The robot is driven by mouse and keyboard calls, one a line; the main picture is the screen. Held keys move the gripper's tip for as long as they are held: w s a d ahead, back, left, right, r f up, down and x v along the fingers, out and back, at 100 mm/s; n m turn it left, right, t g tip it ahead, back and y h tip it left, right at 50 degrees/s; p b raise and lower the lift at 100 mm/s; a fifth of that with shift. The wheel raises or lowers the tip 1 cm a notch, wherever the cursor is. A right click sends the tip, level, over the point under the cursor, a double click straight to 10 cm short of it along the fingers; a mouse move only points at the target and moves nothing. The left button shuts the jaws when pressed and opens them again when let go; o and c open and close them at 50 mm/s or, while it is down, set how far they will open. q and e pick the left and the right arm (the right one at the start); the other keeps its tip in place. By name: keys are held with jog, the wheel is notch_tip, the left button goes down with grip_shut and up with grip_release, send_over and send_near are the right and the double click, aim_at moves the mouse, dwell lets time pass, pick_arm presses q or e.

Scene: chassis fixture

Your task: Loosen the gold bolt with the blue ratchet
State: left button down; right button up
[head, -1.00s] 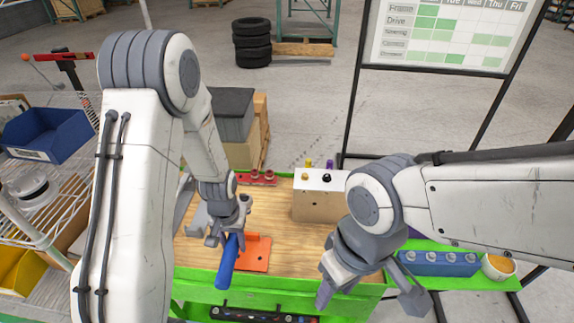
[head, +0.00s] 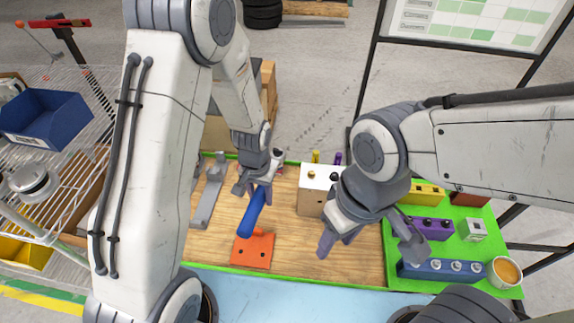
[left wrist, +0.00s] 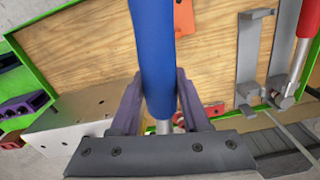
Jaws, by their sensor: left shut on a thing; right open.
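The blue ratchet (head: 252,213) is held in my left gripper (head: 257,188), its blue handle slanting down toward the front over the bench. In the left wrist view the blue handle (left wrist: 152,50) runs between the two fingers (left wrist: 160,103), with a bit of metal shaft below it; the ratchet head is hidden. The gold bolt (head: 311,174) stands on the white-topped block (head: 313,201), to the right of my left gripper and apart from it. A black knob sits beside the bolt. My right gripper (head: 370,243) is open and empty, in front and to the right of the block.
An orange plate (head: 254,250) with holes lies on the wooden bench below the ratchet. A grey bracket (head: 205,195) lies at the left. A green mat at the right bears a blue block (head: 440,271), a purple block (head: 428,229) and a cup (head: 506,270). The bench's front middle is clear.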

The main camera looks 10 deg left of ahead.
pick_arm(q)
jog(key=d+r+m+p, duration=0.2)
jog(key=d+r+p, duration=0.45)
jog(key=r, duration=0.25)
pick_arm(e)
notch_tip(320, 180, up, 8)
pick_arm(q)
jog(key=shift+m, duration=0.3)
jog(key=f+b, duration=0.4)
jog(key=s+f+b, duration=0.1)
jog(key=b, duration=0.1)
jog(key=shift+s+d+f, duration=0.1)
jog(key=shift+d+f, duration=0.3)
pick_arm(e)
notch_tip(320, 180, down, 5)
jog(key=shift+d+f, duration=0.1)
jog(key=shift+f, duration=0.05)
pick_arm(q)
jog(key=shift+f+b, duration=0.75)
jog(key=shift+f, duration=0.35)
pick_arm(e)
jog(key=shift+s+f, duration=0.1)
jog(key=shift+f, duration=0.65)
pick_arm(q)
jog(key=shift+d, duration=0.1)
jog(key=shift+s+d, duration=0.15)
jog(key=shift+d, duration=0.05)
